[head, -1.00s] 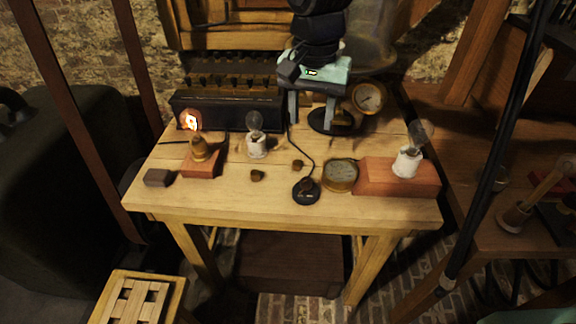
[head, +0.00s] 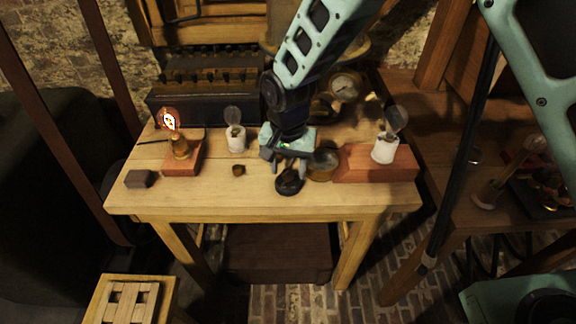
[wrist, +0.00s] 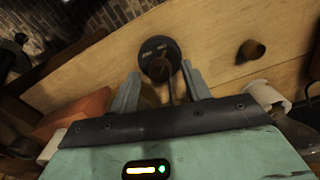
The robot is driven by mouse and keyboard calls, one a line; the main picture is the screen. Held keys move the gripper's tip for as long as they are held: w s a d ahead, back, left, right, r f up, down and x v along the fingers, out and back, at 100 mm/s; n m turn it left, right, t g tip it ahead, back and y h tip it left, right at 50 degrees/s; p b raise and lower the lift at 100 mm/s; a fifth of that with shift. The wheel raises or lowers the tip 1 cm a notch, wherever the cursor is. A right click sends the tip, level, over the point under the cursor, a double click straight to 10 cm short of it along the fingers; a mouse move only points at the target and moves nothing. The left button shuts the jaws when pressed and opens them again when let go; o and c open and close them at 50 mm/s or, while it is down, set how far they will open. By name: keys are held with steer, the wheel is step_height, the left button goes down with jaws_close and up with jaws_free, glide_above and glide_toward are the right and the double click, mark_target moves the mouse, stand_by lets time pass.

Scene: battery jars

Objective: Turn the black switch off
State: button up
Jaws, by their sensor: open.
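The black switch (head: 289,182) is a small round black piece near the front edge of the wooden table (head: 240,198). My gripper (head: 291,168) is open and points down just behind and above the switch in the head view. A lit bulb (head: 170,119) glows on a wooden block at the left.
Another unlit bulb (head: 234,130) and a small brown knob (head: 239,170) stand left. The front table strip is clear.

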steer(key=shift+f, duration=0.4)
steer(key=c, duration=1)
